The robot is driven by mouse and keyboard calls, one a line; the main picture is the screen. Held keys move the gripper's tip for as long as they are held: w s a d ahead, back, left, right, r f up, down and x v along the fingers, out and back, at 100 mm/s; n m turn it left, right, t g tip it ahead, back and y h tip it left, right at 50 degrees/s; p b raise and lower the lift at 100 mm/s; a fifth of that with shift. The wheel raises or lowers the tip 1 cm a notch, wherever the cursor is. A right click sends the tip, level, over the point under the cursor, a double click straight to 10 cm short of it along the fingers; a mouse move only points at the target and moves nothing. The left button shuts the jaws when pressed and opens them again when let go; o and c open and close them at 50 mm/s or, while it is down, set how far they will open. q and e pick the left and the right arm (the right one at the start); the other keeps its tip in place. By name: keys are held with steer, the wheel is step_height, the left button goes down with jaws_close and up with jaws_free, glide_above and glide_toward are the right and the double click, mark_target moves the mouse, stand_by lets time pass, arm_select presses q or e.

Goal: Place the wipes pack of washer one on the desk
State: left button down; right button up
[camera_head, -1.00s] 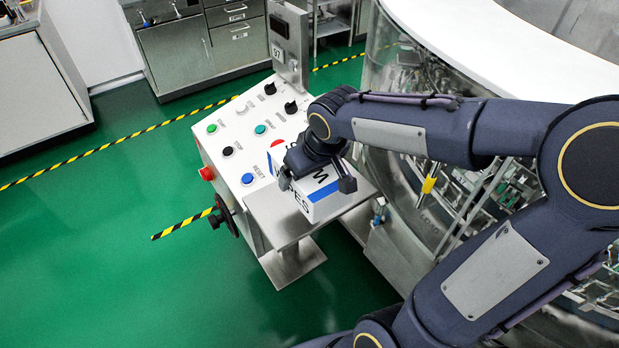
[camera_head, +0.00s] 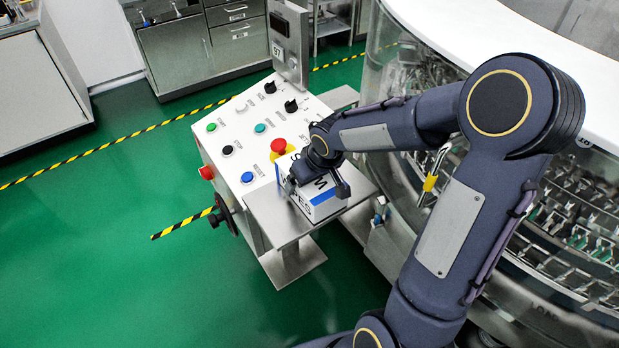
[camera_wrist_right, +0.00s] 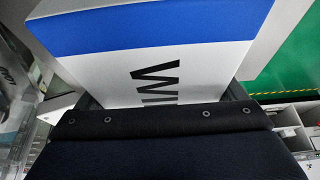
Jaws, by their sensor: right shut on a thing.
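The wipes pack (camera_head: 314,204) is a white box with a blue band and dark lettering. In the head view it is at the small metal shelf (camera_head: 262,212) in front of the control panel; whether it touches the shelf is hard to tell. My right gripper (camera_head: 317,186) is over the pack from above and shut on it. In the right wrist view the pack (camera_wrist_right: 160,50) fills the space beyond the gripper, its blue band across the top. The gripper hides part of the pack in the head view. My left gripper is not in view.
The sloped control panel (camera_head: 222,128) has several buttons and a red emergency knob (camera_head: 279,146) close to the pack. The round glass-walled washer (camera_head: 385,70) stands right of the shelf. A grey cabinet (camera_head: 178,55) is at the back. Green floor (camera_head: 100,240) is clear at left.

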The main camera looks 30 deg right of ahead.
steer(key=shift+f+b, duration=0.2)
steer(key=shift+b, duration=0.1)
steer(key=o, duration=0.9)
steer(key=shift+r+p, duration=0.4)
steer(key=shift+r, duration=0.05)
steer(key=p+v, duration=0.1)
steer(key=v, duration=1)
steer(key=shift+s+r, duration=0.1)
steer(key=shift+r, duration=0.1)
steer(key=s+a+y, duration=0.1)
steer(key=s+a, duration=0.1)
steer(key=s, duration=0.4)
steer(key=s+a+m+y, duration=0.1)
steer(key=s+a, duration=0.2)
steer(key=s, duration=0.3)
steer(key=s+a+m+t+y, duration=0.1)
steer(key=s+a, duration=0.2)
steer(key=s, duration=0.3)
steer(key=shift+f, duration=0.15)
steer(key=shift+s+m, duration=0.1)
steer(key=shift+m, duration=0.2)
